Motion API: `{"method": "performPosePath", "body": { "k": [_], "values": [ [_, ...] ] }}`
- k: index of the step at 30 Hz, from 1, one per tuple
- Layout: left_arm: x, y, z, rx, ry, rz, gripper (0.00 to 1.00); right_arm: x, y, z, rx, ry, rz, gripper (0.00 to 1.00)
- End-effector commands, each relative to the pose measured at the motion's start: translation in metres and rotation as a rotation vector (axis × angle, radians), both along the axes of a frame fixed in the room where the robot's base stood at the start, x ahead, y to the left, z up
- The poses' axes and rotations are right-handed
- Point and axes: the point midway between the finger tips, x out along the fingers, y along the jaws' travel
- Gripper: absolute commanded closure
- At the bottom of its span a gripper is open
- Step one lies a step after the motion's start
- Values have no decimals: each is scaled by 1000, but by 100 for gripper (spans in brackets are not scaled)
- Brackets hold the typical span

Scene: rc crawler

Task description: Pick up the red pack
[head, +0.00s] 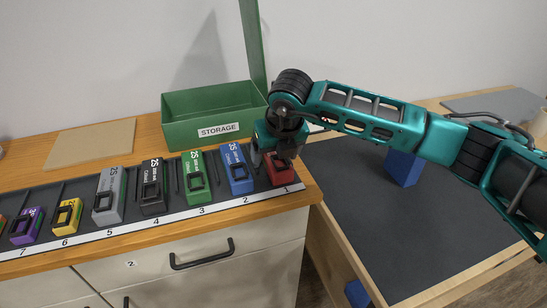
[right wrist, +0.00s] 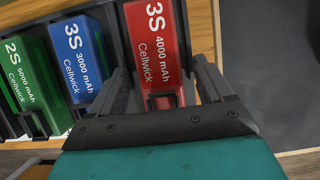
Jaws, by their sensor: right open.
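The red pack (head: 279,170) sits in slot 1 at the right end of the black rack, partly hidden by my right gripper (head: 277,151). In the right wrist view the red pack (right wrist: 155,45) reads "3S 4000 mAh Cellwick". My right gripper (right wrist: 168,85) is open there, with one finger on each side of the pack's near part. I cannot tell whether the fingers touch it. The left finger lies between the red pack and the blue pack (right wrist: 83,55). My left gripper is not in view.
A row of packs fills the numbered rack (head: 160,226), with the blue pack (head: 236,170) in slot 2 close beside the red one.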

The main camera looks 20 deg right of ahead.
Motion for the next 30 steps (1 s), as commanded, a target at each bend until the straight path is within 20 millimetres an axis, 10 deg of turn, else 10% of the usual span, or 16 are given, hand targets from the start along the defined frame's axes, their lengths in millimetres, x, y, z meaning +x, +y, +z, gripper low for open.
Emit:
{"method": "performPosePath", "body": {
  "k": [23, 30],
  "values": [
    [-3, 0, -2, 0, 6, 0, 57, 0, 0, 0, 0, 2, 0, 92],
    [-3, 0, -2, 0, 6, 0, 57, 0, 0, 1, 1, 0, 0, 94]
  ]
}}
